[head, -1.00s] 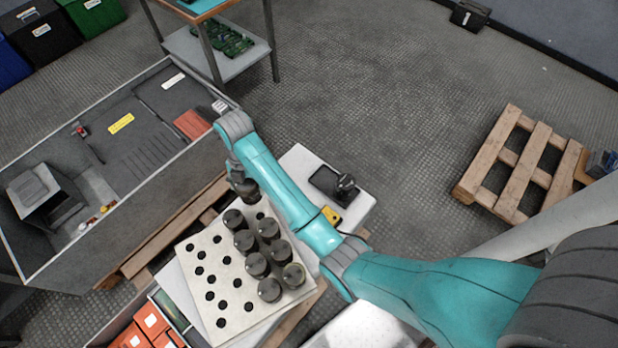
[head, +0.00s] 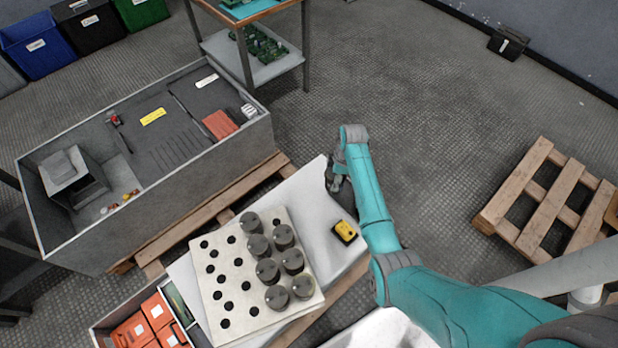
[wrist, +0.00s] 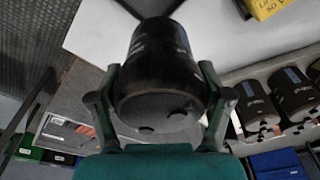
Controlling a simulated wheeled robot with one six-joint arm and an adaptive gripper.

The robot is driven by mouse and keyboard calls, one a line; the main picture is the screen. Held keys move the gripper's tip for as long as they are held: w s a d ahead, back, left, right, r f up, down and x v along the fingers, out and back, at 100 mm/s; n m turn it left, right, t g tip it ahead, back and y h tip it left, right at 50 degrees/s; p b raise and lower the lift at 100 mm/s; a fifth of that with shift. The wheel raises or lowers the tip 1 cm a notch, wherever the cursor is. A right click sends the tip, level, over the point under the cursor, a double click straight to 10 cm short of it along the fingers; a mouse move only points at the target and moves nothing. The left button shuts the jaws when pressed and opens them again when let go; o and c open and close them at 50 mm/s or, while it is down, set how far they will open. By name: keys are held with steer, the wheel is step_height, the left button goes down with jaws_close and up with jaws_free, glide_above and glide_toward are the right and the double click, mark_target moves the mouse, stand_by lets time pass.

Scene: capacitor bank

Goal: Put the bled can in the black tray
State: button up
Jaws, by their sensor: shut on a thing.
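My gripper (wrist: 160,95) is shut on a dark cylindrical can (wrist: 160,55), with one finger on each side of it. The can's end with two dark terminal spots faces the wrist camera. In the head view my gripper (head: 338,182) is over the right part of the white tabletop (head: 312,190), past the rack of cans. The held can is not clear there. The black tray is hidden behind my arm and gripper in the head view, and I cannot make it out in the wrist view.
A white rack (head: 232,305) holds several dark cans (head: 275,262) and has empty holes on its left. A yellow meter (head: 344,231) lies on the tabletop close to my arm. A grey open-topped cabinet (head: 190,170) stands at left. A wooden pallet (head: 545,195) lies on the floor at right.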

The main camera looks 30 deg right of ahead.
steer(key=shift+s+d+f+m+t, duration=0.1)
steer(key=shift+s+d+f+m, duration=0.15)
steer(key=shift+d+f+m, duration=0.5)
steer(key=shift+s+d+f+m+t, duration=0.1)
steer(key=shift+s+d+f+m, duration=0.2)
steer(key=shift+d+f, duration=0.85)
steer(key=shift+s+d+f+m+t, duration=0.1)
steer(key=shift+s+d+f+m, duration=0.3)
steer(key=shift+f, duration=1)
steer(key=shift+w+f, duration=0.15)
steer(key=shift+f, duration=0.45)
steer(key=o, duration=1.6)
steer(key=shift+r, duration=0.1)
step_height(320, 180, up, 12)
steer(key=s+d, duration=0.1)
steer(key=shift+s+d, duration=0.15)
steer(key=shift+s, duration=0.05)
steer(key=shift+f, duration=0.2)
